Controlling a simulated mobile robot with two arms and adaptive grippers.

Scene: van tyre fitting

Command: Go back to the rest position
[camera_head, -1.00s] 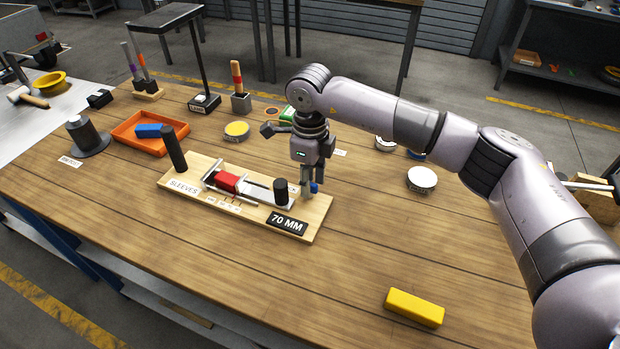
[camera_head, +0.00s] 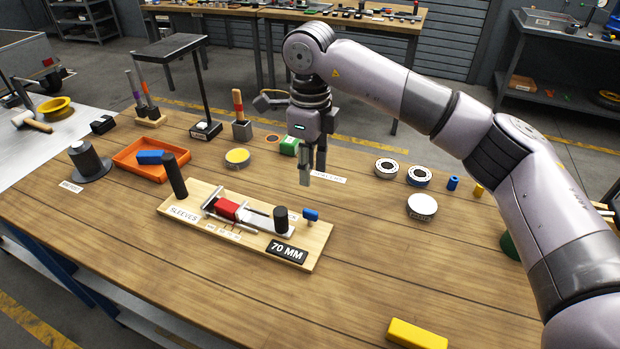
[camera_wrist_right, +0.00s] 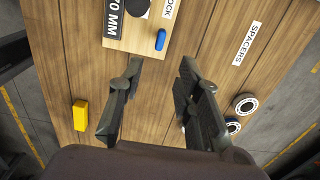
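My right gripper (camera_head: 313,168) hangs over the wooden workbench (camera_head: 350,260), behind the sleeve board (camera_head: 185,197). In the right wrist view its two fingers (camera_wrist_right: 158,88) stand apart with nothing between them. The board carries a red block (camera_head: 228,209) on a slide, black upright posts and a "70 MM" label (camera_head: 287,251). A small blue knob (camera_head: 311,215) stands at the board's right end, apart from the gripper. It also shows in the right wrist view (camera_wrist_right: 160,40). My left gripper does not show.
An orange tray (camera_head: 152,158) with a blue piece lies at the left. White-topped round pieces (camera_head: 422,206) lie right of the gripper. A yellow block (camera_head: 417,335) lies at the front edge. A black stand (camera_head: 206,130) rises behind. The front middle of the bench is clear.

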